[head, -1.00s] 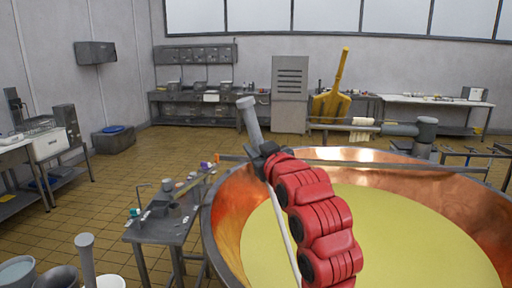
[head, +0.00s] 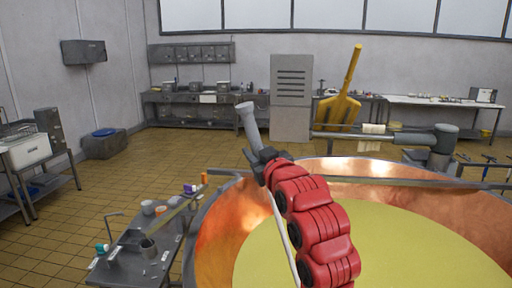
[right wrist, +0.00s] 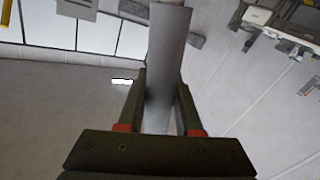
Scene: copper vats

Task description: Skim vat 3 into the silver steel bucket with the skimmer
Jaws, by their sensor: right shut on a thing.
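My right gripper (head: 265,162), on the red arm, is shut on a grey handle (head: 249,124), which looks like the skimmer's. The handle tilts up and left from the gripper. In the right wrist view the handle (right wrist: 167,65) lies between the two fingers (right wrist: 160,85). A thin pale rod (head: 283,235) runs down from the gripper in front of the vat; the lower end is out of view. The copper vat (head: 215,225) holds yellow liquid (head: 400,245); no number is readable on it. I see no silver bucket. My left gripper is not in view.
A small grey table (head: 130,262) with cups and small items stands left of the vat. A bar (head: 400,182) crosses over the vat's far side. A yellow paddle (head: 345,95) and benches stand along the back wall. Tiled floor (head: 110,185) is open at left.

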